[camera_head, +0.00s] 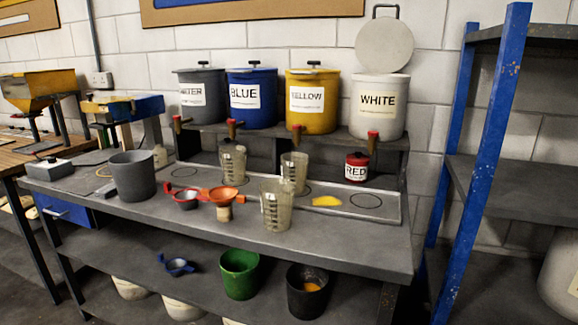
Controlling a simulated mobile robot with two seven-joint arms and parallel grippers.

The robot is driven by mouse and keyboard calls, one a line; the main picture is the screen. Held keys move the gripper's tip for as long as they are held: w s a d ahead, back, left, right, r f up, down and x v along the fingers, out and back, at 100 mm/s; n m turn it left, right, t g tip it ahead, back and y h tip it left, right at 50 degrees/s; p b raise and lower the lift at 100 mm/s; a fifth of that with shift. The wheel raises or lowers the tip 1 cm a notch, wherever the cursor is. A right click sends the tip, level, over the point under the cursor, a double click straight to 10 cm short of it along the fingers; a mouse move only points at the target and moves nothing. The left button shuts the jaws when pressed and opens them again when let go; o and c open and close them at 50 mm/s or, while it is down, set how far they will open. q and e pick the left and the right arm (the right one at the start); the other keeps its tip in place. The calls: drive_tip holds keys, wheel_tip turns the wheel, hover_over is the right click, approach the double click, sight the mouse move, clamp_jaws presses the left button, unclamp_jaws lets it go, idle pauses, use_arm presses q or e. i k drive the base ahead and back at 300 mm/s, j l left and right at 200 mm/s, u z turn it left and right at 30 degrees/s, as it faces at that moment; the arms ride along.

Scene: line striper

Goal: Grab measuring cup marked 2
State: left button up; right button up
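Three clear measuring cups with dark scale marks stand upright on the grey workbench (340,245). One measuring cup (232,163) is at the back, below the blue container. Another measuring cup (294,172) is right of it, below the yellow container. The third measuring cup (276,206) is nearest the front edge. I cannot read a number on any of them, so I cannot tell which is marked 2. Neither of my grippers is in view.
Containers labelled BLUE (250,98), YELLOW (311,102) and WHITE (379,108) stand on a raised shelf with taps. A blue-posted rack (480,150) stands right.

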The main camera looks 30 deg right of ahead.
sight(294, 165)
drive_tip(key=i+j, duration=0.15)
drive_tip(key=j, duration=0.15)
drive_tip(key=i+j, duration=0.15)
drive_tip(key=j, duration=0.15)
drive_tip(key=i+j, duration=0.15)
drive_tip(key=j, duration=0.15)
drive_tip(key=j+z, duration=0.1)
drive_tip(key=z, duration=1.1)
drive_tip(key=i+j, duration=0.05)
